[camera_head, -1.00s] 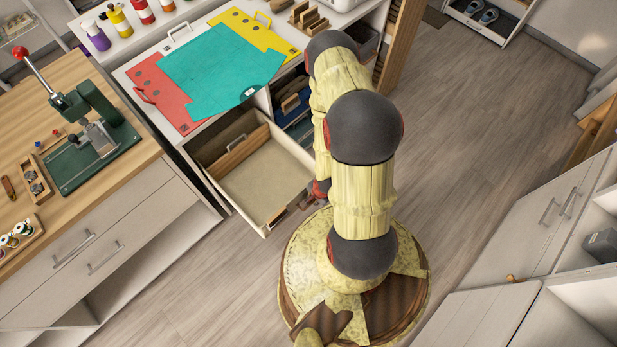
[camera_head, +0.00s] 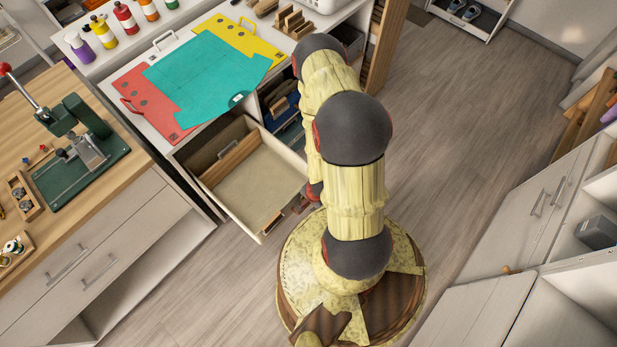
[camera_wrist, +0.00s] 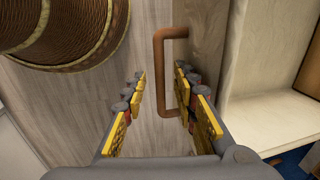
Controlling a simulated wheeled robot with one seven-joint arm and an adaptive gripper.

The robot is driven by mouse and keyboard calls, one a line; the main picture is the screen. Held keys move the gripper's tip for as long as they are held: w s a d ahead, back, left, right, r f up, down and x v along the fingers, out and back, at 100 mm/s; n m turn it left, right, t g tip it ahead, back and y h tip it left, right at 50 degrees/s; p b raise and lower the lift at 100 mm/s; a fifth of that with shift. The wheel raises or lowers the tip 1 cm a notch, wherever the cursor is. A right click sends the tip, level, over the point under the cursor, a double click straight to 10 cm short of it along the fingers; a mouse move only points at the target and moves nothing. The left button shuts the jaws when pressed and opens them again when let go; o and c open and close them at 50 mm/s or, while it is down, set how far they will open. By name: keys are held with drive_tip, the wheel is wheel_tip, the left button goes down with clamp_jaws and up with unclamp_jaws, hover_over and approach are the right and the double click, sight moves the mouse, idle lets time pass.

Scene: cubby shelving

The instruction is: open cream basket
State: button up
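The cream basket (camera_head: 245,205) is pulled well out of the cubby unit like a drawer, and its inside looks empty apart from a wooden board across its back part. In the wrist view its pale front wall (camera_wrist: 212,30) is at the right, with a brown bar handle (camera_wrist: 160,75) on it. My gripper (camera_wrist: 160,105) is open. The handle shows between its two fingers, close to the right finger; I cannot tell whether they touch. In the head view my arm mostly hides the gripper, beside the basket's front.
A teal folder (camera_head: 205,75) and red and yellow ones lie on the unit's top. A workbench (camera_head: 110,215) with a green press (camera_head: 85,160) stands at left. White cabinets (camera_head: 520,220) are at right. Bare floor lies between.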

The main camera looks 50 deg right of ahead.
wheel_tip(320, 180, up, 12)
drive_tip(key=s, duration=0.2)
drive_tip(key=shift+s+f, duration=0.15)
idle(0.4)
idle(0.4)
